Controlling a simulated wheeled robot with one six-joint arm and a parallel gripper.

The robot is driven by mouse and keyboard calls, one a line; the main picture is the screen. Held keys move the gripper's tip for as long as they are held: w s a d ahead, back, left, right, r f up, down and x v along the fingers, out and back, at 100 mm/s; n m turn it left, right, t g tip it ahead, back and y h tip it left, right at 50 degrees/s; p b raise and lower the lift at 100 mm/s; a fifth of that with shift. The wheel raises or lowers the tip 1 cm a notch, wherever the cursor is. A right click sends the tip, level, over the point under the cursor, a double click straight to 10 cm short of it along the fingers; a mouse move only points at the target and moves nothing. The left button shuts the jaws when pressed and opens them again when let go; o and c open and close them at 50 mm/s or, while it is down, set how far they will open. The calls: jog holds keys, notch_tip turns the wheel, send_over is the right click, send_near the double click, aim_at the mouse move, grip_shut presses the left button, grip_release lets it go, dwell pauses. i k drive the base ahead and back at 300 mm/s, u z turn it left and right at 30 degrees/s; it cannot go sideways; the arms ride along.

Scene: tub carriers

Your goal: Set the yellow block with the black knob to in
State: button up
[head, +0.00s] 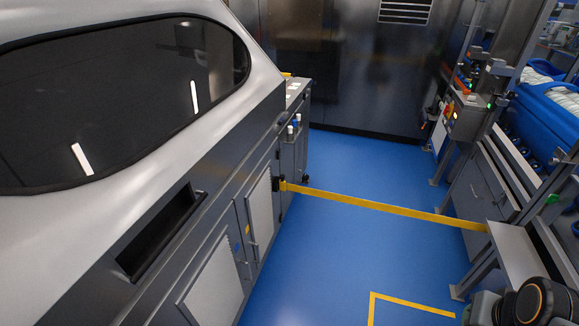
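I cannot make out a yellow block with a black knob for sure. My gripper is not in view. Part of my own arm, dark with an orange ring, shows at the bottom right corner.
A yellow belt (385,208) spans the aisle from a black holder (281,184) on the left machine (250,130) to the right frame. A grey shelf (514,250) juts out at right. Blue tubs (545,115) stand beyond. Blue floor (330,265) before the belt is clear.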

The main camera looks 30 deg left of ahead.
aim_at(281, 182)
jog(key=u, duration=0.45)
jog(key=i, duration=0.9)
jog(key=u, duration=1.5)
jog(key=i, duration=0.65)
jog(key=u, duration=0.6)
